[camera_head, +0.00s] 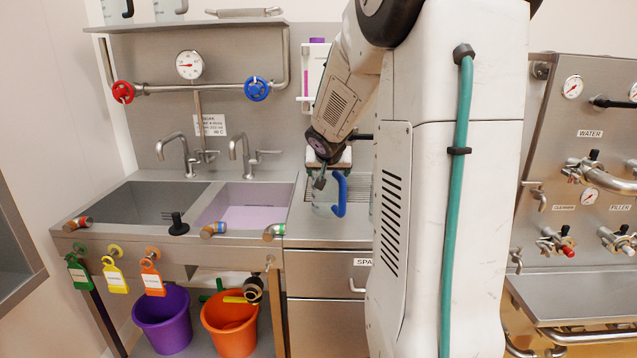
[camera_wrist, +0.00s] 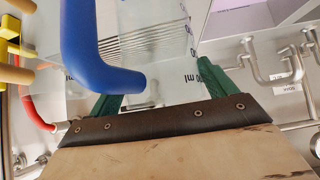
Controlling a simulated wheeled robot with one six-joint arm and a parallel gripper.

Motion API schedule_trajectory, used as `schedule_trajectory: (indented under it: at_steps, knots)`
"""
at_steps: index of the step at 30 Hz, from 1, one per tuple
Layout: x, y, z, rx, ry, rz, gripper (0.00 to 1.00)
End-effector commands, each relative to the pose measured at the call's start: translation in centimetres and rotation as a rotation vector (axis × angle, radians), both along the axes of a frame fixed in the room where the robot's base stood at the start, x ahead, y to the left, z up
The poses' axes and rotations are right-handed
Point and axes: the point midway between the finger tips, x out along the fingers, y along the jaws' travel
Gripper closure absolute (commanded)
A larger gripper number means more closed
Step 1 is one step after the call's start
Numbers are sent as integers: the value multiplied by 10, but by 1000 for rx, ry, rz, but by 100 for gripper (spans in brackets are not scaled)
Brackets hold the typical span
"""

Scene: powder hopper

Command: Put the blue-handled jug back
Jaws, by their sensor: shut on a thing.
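The blue-handled jug is clear, with a thick blue handle (camera_head: 340,194), and is upright over the ribbed drainer (camera_head: 308,186) right of the sinks. I cannot tell whether its base touches the drainer. My gripper (camera_head: 320,183) is at the jug's upper part, beside the handle, and shut on it. In the wrist view, the green fingers of my gripper (camera_wrist: 160,88) are on either side of the clear wall, which has "ml" marks. The blue handle (camera_wrist: 92,45) rises at left there. My arm hides part of the counter to the right.
Two sinks (camera_head: 245,215) with taps lie left of the drainer. Jugs with dark handles (camera_head: 127,9) stand on the upper shelf (camera_head: 190,24). A purple bucket (camera_head: 163,318) and an orange bucket (camera_head: 229,322) are below. A valve panel (camera_head: 590,130) is at right.

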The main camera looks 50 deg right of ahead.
Motion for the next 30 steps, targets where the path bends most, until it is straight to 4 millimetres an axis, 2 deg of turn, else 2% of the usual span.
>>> schedule_trajectory:
  at_steps: [4,13,27,28,29,30]
  knots:
    - [4,-3,-5,0,0,-1,74]
    - [3,-3,-32,-1,2,-1,74]
    - [3,-4,-39,-1,1,-1,74]
    - [3,-3,-39,0,-1,-4,11]
    - [3,-3,-39,0,-1,-4,3]
    - [3,-3,-39,0,0,-3,0]
